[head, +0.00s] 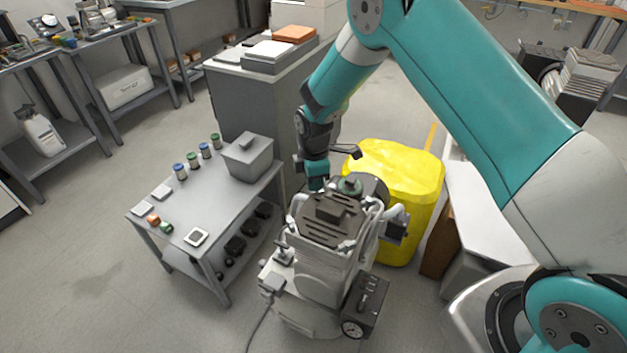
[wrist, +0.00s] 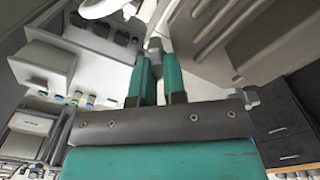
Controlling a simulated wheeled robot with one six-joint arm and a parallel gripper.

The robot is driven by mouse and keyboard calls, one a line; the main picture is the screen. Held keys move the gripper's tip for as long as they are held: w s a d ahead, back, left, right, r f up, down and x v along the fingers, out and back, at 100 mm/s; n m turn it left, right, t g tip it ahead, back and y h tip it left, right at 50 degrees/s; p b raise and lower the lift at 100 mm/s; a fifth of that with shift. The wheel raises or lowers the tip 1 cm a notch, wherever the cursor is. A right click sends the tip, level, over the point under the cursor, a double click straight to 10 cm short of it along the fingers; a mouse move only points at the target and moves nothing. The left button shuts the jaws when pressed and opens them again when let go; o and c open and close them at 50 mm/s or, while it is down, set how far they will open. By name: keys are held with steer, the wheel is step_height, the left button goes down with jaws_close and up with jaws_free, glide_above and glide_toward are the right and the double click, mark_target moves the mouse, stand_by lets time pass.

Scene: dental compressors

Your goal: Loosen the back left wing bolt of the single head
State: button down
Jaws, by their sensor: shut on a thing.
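The compressor (head: 325,255) stands on the floor in the middle of the head view, with a dark ribbed single head (head: 328,222) on top. My gripper (head: 317,185) reaches down at the back left of this head. In the wrist view, my gripper's two teal fingers (wrist: 156,62) are close together at a small grey wing bolt (wrist: 155,45) beside the ribbed head (wrist: 215,40). The fingers are shut on this bolt. In the head view the bolt is hidden by my gripper. Two light wing bolts show at the head's near side.
A grey cart (head: 180,215) with small jars, a grey box (head: 248,157) and small parts stands left of the compressor. A yellow bin (head: 405,180) is close behind right. A grey cabinet (head: 250,100) stands behind. Open floor (head: 90,270) lies at front left.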

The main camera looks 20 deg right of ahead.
steer(key=shift+n, duration=0.5)
steer(key=c, duration=1.2)
jaws_free()
steer(key=shift+r, duration=0.1)
step_height(320, 180, up, 17)
steer(key=shift+r+b, duration=0.15)
steer(key=shift+b, duration=0.35)
